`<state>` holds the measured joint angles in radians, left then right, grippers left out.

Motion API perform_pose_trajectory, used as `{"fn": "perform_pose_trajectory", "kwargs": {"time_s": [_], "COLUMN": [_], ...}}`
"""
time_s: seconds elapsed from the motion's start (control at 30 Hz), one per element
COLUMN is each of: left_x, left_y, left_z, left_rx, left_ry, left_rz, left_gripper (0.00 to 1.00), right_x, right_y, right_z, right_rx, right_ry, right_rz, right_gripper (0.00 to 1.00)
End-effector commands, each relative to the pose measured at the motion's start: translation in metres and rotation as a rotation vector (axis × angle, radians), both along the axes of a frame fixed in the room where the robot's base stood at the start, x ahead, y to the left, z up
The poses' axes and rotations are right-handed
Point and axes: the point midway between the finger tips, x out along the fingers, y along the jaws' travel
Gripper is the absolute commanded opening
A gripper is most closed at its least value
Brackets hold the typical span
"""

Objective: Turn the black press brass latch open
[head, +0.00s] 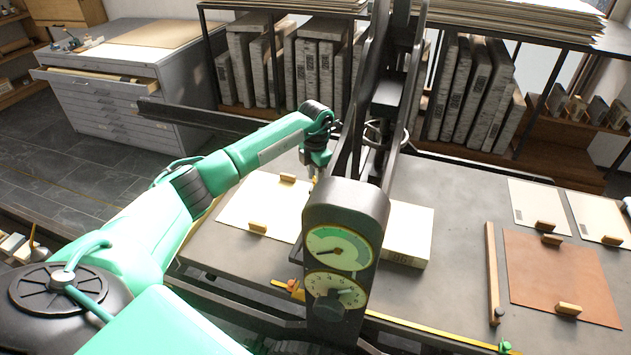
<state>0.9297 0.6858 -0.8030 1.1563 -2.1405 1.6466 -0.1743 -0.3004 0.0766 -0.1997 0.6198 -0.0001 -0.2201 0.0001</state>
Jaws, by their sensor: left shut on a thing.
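My left arm reaches in from the left, and my left gripper (316,172) is at the far left side of the press, behind the dial housing. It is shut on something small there. A tiny brass-coloured bit shows at the fingertips, which fits the brass latch, but the press and the gripper hide most of it. How far the latch is turned cannot be seen. My right gripper is not in view.
A pale stone block (408,232) lies right of the press column. A cream sheet (262,205) with wooden blocks lies left of it. A brown board (560,275) and pale sheets lie at the right. Shelves of stones (320,60) stand behind; a flat-file cabinet (130,75) stands back left.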

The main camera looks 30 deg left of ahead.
Motion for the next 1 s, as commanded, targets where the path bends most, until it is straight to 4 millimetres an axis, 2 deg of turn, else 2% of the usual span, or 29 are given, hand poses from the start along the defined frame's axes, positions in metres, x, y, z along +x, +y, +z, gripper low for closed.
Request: {"fn": "perform_pose_trajectory", "kwargs": {"time_s": [0.1, 0.2, 0.5, 1.0], "left_x": [0.001, 0.002, 0.001, 0.001], "left_y": [0.001, 0.001, 0.001, 0.0], "left_z": [-0.002, -0.002, -0.002, 0.001], "left_rx": [0.002, 0.002, 0.001, 0.0], "left_ry": [-0.005, -0.007, -0.005, -0.005], "left_rz": [-0.109, -0.203, -0.487, -0.837], "left_gripper": [0.06, 0.06, 0.06, 0.06], "right_x": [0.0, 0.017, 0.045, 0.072], "right_y": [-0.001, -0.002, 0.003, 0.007], "right_z": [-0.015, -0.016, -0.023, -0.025], "right_rx": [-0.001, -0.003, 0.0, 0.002], "right_ry": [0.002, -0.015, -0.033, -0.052], "right_rz": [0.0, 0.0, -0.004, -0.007], "right_gripper": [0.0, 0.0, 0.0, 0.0]}}
